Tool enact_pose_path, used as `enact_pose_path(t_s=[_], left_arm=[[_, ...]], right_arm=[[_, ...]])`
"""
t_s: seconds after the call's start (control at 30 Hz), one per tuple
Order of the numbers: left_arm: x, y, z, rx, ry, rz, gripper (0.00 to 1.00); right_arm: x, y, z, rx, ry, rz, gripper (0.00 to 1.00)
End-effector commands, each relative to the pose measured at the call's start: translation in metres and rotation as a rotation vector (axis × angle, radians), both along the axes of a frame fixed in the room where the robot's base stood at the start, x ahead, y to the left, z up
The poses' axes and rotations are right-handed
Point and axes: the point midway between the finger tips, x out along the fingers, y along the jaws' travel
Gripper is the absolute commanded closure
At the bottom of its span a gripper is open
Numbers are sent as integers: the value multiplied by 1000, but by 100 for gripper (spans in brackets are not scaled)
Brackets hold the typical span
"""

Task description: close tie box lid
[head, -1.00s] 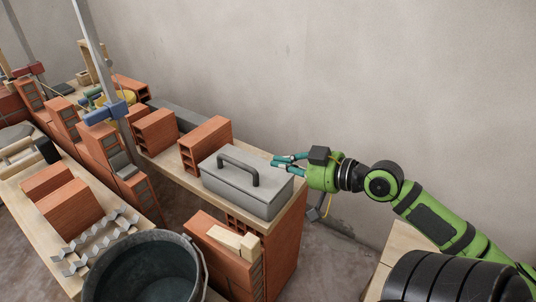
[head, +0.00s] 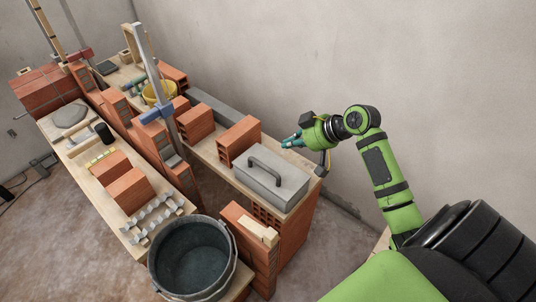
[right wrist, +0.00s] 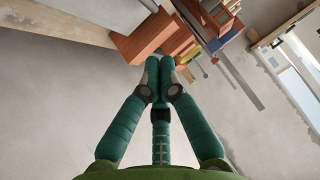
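The tie box (head: 286,192) is a grey metal box with a dark handle on its lid (head: 262,178). It stands at the near right end of the plank shelf in the head view, and its lid lies flat and looks shut. My right gripper (head: 287,144) is just beyond the box's back side, near the wall. Whether it touches the box cannot be told. In the right wrist view its teal fingers (right wrist: 160,66) come together at the tips with nothing visible between them. My left gripper is not in view.
A dark bucket (head: 190,257) stands at the front. Hollow bricks (head: 239,140) stand left of the box on the plank. A clamp bar (head: 147,65) rises farther left. The wall (head: 350,60) is close behind my right gripper; open floor lies at lower left.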

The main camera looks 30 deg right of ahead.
Motion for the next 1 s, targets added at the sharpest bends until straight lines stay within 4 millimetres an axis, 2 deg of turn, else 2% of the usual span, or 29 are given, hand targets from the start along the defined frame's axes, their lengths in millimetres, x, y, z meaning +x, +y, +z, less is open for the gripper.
enact_pose_path(t_s=[0.4, 0.5, 0.7, 1.0], left_arm=[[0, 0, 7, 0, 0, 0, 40], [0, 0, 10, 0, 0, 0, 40], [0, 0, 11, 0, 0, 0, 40], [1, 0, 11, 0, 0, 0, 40]], right_arm=[[56, 32, -58, 4, -2, 0, 100], [53, 35, -74, 3, 1, -1, 100], [53, 39, -92, 0, -3, -1, 100], [52, 39, -96, -1, -3, -1, 100]])
